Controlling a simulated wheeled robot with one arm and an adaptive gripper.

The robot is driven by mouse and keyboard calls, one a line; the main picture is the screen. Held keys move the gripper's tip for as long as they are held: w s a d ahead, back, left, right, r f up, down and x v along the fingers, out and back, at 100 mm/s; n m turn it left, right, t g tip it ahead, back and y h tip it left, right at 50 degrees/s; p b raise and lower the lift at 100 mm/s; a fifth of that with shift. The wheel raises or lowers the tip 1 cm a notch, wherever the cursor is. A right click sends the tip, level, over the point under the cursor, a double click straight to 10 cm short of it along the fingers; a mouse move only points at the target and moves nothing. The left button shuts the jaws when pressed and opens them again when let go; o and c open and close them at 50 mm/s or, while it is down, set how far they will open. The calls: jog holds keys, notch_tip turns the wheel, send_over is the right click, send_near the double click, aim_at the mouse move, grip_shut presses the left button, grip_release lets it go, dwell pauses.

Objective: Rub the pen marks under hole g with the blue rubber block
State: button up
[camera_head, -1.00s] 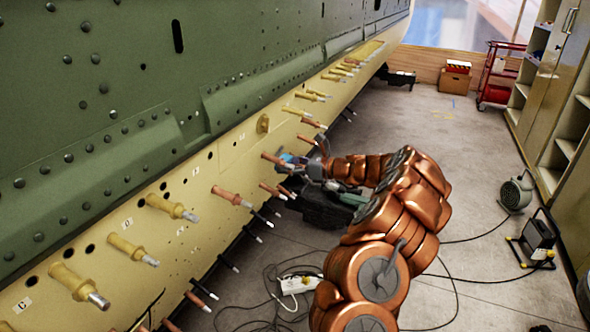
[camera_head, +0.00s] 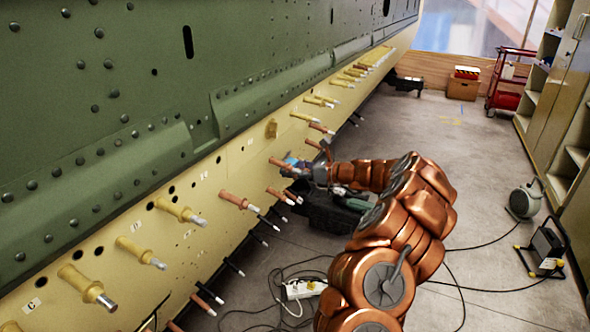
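The yellow fuselage skin strip (camera_head: 95,248) runs along the left below the green panel, with holes, small labels and protruding pins. My gripper (camera_head: 294,163) is at the strip in mid-picture, among copper-coloured pins. A small blue patch shows at its fingertips, which looks like the blue rubber block (camera_head: 291,160). The fingers are too small and partly hidden to show whether they are closed on it. Hole g cannot be picked out, as the labels are too small to read. Small dark specks show on the strip, but I cannot tell which are pen marks.
Copper pins (camera_head: 238,200) and yellow pins (camera_head: 180,211) stick out along the strip near my arm. Cables and a white power strip (camera_head: 304,288) lie on the floor. A work lamp (camera_head: 541,248), a round grey device (camera_head: 524,200) and shelving stand at right.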

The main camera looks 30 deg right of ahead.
aim_at(291, 154)
jog(key=shift+w+a+r+p, duration=0.2)
jog(key=shift+w+a+p, duration=0.15)
jog(key=shift+w, duration=0.25)
dwell(0.3)
jog(key=shift+w+d+r+p, duration=0.1)
jog(key=shift+w+d+p, duration=0.3)
jog(key=shift+d+p, duration=0.35)
jog(key=shift+w+d+p, duration=0.45)
jog(key=shift+w+d, duration=0.15)
jog(key=shift+d, duration=0.3)
jog(key=shift+w+d+p, duration=0.45)
jog(key=shift+w+d, duration=0.1)
jog(key=shift+d, duration=0.4)
jog(key=shift+w+d+p, duration=0.45)
jog(key=shift+w+d, duration=0.15)
jog(key=shift+d, duration=0.3)
jog(key=shift+s+a, duration=0.7)
jog(key=shift+a, duration=0.5)
jog(key=shift+s+a, duration=0.75)
jog(key=shift+a, duration=0.4)
jog(key=shift+s+a, duration=0.7)
jog(key=shift+a, duration=0.5)
